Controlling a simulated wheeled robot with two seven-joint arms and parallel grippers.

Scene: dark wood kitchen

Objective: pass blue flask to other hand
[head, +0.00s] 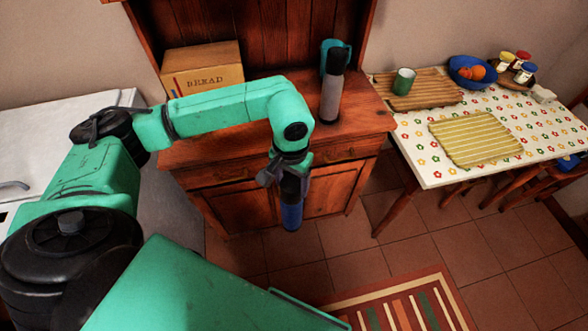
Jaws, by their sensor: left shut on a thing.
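My left gripper (287,172) points down in front of the wooden cabinet, in the middle of the head view. It is shut on the blue flask (291,214), which hangs upright below it, clear of the floor. The flask's lower part is blue; its upper part is dark and partly hidden by the gripper. My right gripper is not in view.
On the cabinet (218,156) stand a bread box (203,70) and a tall grey and black container (330,98) beside something teal. At right, a table (436,176) holds a green mug (404,82), a blue bowl (458,76) and jars. Floor right of the flask is open.

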